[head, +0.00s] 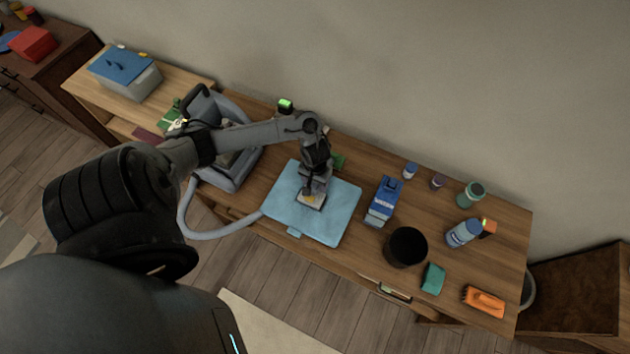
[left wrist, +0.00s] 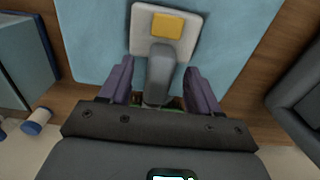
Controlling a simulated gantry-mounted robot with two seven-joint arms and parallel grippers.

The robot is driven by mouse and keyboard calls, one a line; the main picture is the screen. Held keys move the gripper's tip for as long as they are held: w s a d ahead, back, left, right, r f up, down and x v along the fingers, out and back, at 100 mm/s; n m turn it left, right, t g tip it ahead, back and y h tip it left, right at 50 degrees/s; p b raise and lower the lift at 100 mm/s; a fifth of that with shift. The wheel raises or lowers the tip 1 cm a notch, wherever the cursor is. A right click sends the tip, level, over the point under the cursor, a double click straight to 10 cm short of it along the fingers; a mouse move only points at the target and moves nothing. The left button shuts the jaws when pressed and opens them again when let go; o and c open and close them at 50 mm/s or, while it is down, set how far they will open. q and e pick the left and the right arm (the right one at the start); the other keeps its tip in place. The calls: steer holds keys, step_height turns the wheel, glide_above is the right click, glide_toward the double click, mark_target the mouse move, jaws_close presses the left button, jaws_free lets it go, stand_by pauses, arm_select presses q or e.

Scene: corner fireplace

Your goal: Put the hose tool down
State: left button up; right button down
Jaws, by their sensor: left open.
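The hose tool has a flat pale head with a yellow patch (left wrist: 166,25) and a grey handle. Its head lies on the light-blue mat (head: 338,222); the tool also shows in the head view (head: 309,202), below my left gripper (head: 316,181). In the left wrist view, the fingers of my left gripper (left wrist: 160,84) are open, one on each side of the grey handle. Whether either finger touches the handle I cannot tell. The handle's near end is hidden by the gripper body. My right gripper is not in view.
A grey machine (head: 243,169) with a looping grey hose (head: 187,217) stands left of the mat, partly behind my arm. Right of the mat stand a blue carton (head: 383,201), a black bin (head: 405,247), several bottles and jars, a green sponge (head: 433,279) and an orange brush (head: 484,300).

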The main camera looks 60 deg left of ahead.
arm_select(q)
step_height(320, 180, up, 10)
steer(key=p, duration=0.4)
steer(key=w+d+r+m+t+h, duration=0.15)
steer(key=d+m+t, duration=0.45)
steer(key=d, duration=1.3)
steer(key=s+d+r+m+g+y, duration=0.1)
steer(key=s+r+m+g, duration=0.1)
steer(key=s+r, duration=0.7)
steer(key=shift+s+r+m, duration=0.3)
steer(key=shift+r+m, duration=0.05)
steer(key=shift+m, duration=0.35)
step_height(320, 180, up, 11)
steer(key=p, duration=1.1)
steer(key=shift+f, duration=0.15)
